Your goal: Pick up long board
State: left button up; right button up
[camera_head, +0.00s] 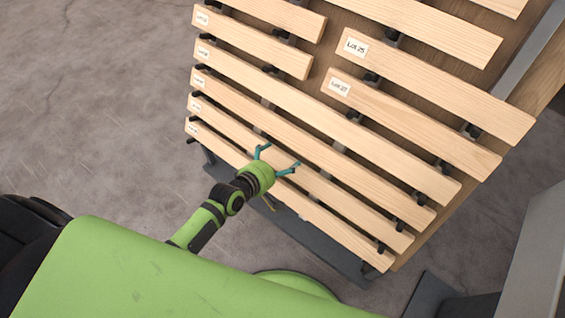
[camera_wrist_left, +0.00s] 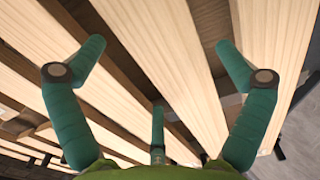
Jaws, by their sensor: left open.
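Several long pale wooden boards (camera_head: 345,135) lie in slanted parallel rows on a rack, with white labels at their left ends. My left gripper (camera_head: 279,157) is open over the lower rows, its teal fingers spread. In the left wrist view, the open fingers (camera_wrist_left: 160,50) straddle a pale board (camera_wrist_left: 152,45) running between them, with other boards to each side. No board is visibly gripped. Whether the fingers touch the wood cannot be told. My right gripper is not in view.
Shorter boards labelled Lot 25 (camera_head: 430,80) and Lot 27 (camera_head: 410,125) sit higher on the rack. Dark pegs (camera_head: 441,166) stick out below the boards. A dark base (camera_head: 310,238) runs along the rack's foot. Grey concrete floor (camera_head: 95,100) is clear at left.

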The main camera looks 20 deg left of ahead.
aim_at(283, 160)
pick_arm(q)
jog(key=x, duration=0.2)
jog(key=shift+w+d+f, duration=0.15)
jog(key=shift+f, duration=0.1)
jog(key=shift+w+f, duration=0.1)
jog(key=shift+w, duration=0.15)
jog(key=shift+c, duration=1.2)
jog(key=c, duration=1.2)
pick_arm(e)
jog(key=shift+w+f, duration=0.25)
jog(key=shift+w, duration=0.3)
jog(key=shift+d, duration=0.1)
